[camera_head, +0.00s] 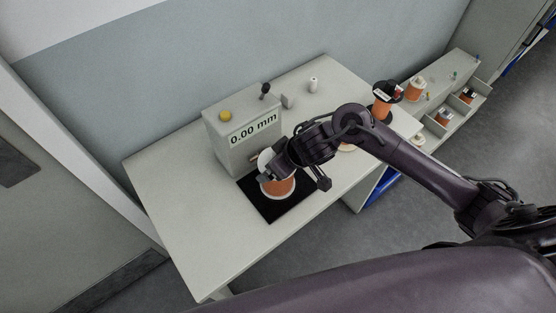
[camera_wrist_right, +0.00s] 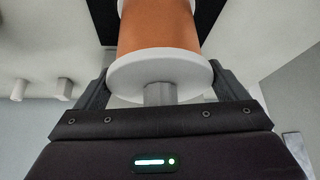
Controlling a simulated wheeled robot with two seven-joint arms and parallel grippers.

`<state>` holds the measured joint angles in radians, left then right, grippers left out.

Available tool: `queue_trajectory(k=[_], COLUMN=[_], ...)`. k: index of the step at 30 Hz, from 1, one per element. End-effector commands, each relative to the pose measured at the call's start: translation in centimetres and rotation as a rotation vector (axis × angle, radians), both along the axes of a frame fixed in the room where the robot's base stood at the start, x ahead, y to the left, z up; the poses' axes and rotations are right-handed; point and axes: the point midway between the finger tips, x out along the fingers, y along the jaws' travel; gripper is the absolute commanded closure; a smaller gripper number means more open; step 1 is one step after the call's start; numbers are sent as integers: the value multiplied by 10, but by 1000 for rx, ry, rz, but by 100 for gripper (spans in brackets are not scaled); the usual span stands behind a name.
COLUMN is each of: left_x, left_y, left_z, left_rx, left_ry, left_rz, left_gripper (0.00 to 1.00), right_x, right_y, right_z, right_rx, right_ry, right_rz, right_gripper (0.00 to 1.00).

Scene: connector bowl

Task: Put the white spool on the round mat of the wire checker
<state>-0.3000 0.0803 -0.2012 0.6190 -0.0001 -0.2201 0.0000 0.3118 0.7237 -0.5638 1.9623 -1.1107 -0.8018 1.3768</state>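The white spool (camera_head: 279,188), wound with orange wire between white flanges, is at the dark mat (camera_head: 261,208) in front of the wire checker (camera_head: 231,147), whose display reads 0.00 mm. The mat looks rectangular; any round part is hidden. My right gripper (camera_head: 293,181) is over the spool and covers part of its top. In the right wrist view, the fingers of the right gripper (camera_wrist_right: 160,83) are on either side of the spool's near flange (camera_wrist_right: 133,75). Whether they press on it is unclear. My left gripper is out of view.
A black-flanged spool (camera_head: 383,112) stands at the table's right end. A small white cylinder (camera_head: 313,84) stands at the back. A shelf with bins (camera_head: 443,118) holds several spools on the right. The table's front left (camera_head: 190,210) is clear.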

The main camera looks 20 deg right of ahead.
Motion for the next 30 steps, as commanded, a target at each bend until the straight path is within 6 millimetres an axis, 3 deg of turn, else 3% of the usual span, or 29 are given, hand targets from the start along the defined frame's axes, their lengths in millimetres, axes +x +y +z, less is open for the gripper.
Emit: queue_trajectory(k=[11, 24, 30], left_x=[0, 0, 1], left_y=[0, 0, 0], left_z=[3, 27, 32], left_rx=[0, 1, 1], left_ry=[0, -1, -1], left_rz=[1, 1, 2], left_gripper=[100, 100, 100], right_x=[-1, -37, -48], right_y=[-1, -23, -29], right_z=[7, 83, 103], right_rx=[0, -2, -1], right_ry=[0, -3, -2], right_rz=[1, 2, 0], right_gripper=[0, 0, 0])
